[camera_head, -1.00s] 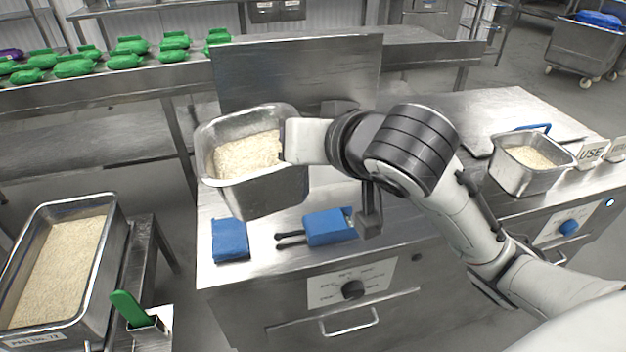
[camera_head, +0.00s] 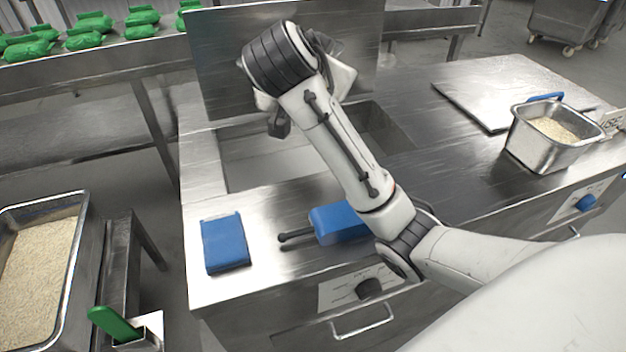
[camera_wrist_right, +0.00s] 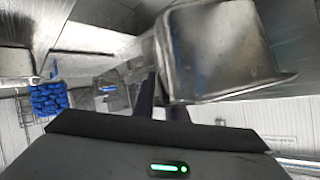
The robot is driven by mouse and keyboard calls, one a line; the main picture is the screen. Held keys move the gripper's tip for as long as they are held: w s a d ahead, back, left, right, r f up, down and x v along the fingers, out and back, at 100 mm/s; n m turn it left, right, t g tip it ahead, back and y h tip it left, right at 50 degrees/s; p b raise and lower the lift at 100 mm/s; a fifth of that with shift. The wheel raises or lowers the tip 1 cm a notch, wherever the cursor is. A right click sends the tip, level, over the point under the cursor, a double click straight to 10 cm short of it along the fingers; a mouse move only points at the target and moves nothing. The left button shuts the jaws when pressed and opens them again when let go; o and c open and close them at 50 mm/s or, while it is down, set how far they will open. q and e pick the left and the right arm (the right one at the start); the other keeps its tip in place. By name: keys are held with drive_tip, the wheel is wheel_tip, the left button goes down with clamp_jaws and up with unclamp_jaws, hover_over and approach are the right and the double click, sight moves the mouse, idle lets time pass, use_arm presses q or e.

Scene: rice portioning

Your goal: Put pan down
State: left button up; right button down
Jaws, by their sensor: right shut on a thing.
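In the right wrist view, a steel pan (camera_wrist_right: 215,50) hangs at the fingertips of my right gripper (camera_wrist_right: 164,98), which is shut on its edge. The pan looks tilted, with its outer side towards the camera, and its contents do not show. In the head view, my right arm reaches over the counter well, its wrist near the steel back panel. The gripper and the held pan are hidden there behind the wrist. My left gripper is in neither view.
A rectangular well (camera_head: 245,160) lies open in the steel counter. Blue blocks (camera_head: 225,243) and a black-handled tool (camera_head: 296,235) lie at its front. A rice pan (camera_head: 540,158) stands right, near a flat board (camera_head: 500,85). A rice tray (camera_head: 75,275) stands left.

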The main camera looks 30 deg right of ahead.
wheel_tip(320, 180, down, 13)
drive_tip(key=s+d+m+g+h+b, duration=0.2)
drive_tip(key=m+g, duration=0.2)
drive_tip(key=m, duration=0.1)
drive_tip(key=shift+h, duration=0.3)
drive_tip(key=shift+d+f, duration=0.1)
drive_tip(key=shift+f, duration=0.05)
drive_tip(key=shift+f+b, duration=0.35)
drive_tip(key=shift+b, duration=0.1)
drive_tip(key=shift+f, duration=0.2)
drive_tip(key=c, duration=2)
unclamp_jaws()
drive_tip(key=shift+s+f, duration=0.1)
drive_tip(key=shift+f, duration=0.05)
drive_tip(key=shift+c, duration=0.2)
drive_tip(key=shift+o, duration=1.2)
